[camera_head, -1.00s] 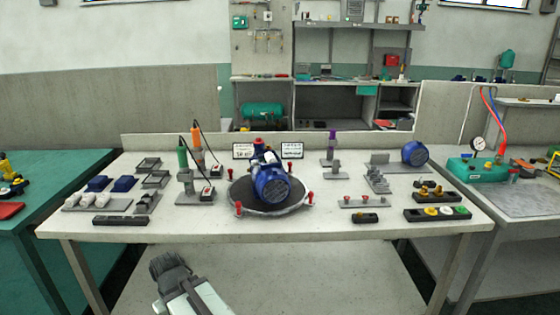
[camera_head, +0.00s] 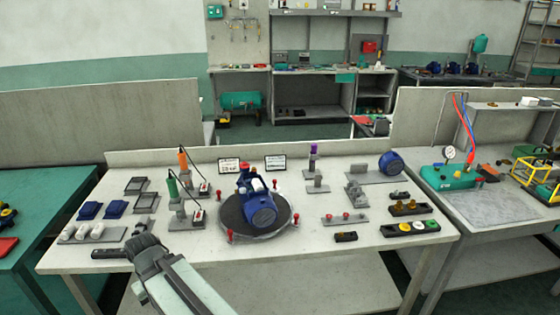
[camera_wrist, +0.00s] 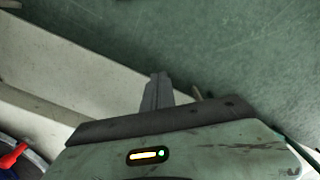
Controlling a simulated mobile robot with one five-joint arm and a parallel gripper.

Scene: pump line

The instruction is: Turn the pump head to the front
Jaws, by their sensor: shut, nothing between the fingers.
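The blue pump (camera_head: 258,208) sits on a round dark turntable (camera_head: 231,220) in the middle of the bench, in the head view. Its round ribbed end points toward the front and slightly right. Several red knobs stand around the turntable rim. My gripper (camera_head: 143,246) is at the bench's front left, left of the turntable and apart from it. In the wrist view the gripper fingers (camera_wrist: 157,90) are together and empty. A bit of the turntable rim (camera_wrist: 35,158) and a red knob (camera_wrist: 12,156) show at the lower left there.
White parts on a grey tray (camera_head: 92,233) and a dark block (camera_head: 110,253) lie near my gripper. Green (camera_head: 173,186) and orange (camera_head: 184,160) corded tools stand left of the pump. A black block (camera_head: 345,237) lies right of the turntable.

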